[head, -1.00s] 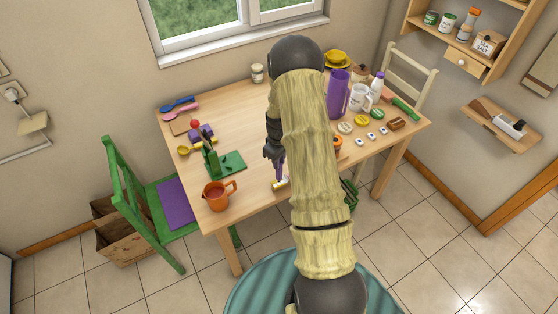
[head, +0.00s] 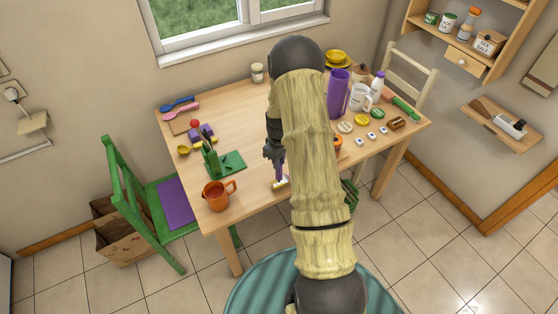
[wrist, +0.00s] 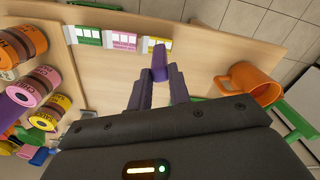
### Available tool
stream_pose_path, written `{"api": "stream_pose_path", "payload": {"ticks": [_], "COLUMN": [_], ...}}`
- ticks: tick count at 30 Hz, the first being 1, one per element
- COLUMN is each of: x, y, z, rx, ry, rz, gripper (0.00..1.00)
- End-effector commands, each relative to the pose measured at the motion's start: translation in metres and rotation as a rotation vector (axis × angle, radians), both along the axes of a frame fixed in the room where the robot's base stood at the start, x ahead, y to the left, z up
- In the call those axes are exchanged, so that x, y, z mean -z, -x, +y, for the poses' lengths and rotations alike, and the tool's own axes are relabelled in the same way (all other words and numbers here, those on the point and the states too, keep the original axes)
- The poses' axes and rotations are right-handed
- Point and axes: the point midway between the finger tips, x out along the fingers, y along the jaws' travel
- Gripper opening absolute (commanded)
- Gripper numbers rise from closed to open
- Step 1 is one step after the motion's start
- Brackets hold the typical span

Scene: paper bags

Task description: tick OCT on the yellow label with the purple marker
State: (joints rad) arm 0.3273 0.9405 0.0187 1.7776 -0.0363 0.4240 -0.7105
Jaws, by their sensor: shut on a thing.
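My gripper (wrist: 160,80) is shut on the purple marker (wrist: 159,62). In the wrist view the marker points away from me, and its far end overlaps the yellow label (wrist: 150,45). I cannot tell whether the tip touches it. Any print or tick on the label is too small to read. A pink label (wrist: 122,40) and a green label (wrist: 88,36) lie in a row to its left. In the head view my gripper (head: 275,155) is low over the table's front edge, with the marker (head: 279,173) just above the yellow label (head: 281,184).
An orange mug (wrist: 240,90) stands to the right in the wrist view; the head view shows it (head: 217,194) left of the gripper. A green stand (head: 226,163) is behind the mug.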

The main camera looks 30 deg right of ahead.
Motion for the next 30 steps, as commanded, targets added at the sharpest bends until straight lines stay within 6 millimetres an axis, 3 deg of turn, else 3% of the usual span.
{"api": "stream_pose_path", "payload": {"ticks": [30], "x": [0.0099], "y": [-0.0002], "z": [0.0], "rx": [0.0], "ry": [0.0], "rz": [0.0], "gripper": [0.0]}}
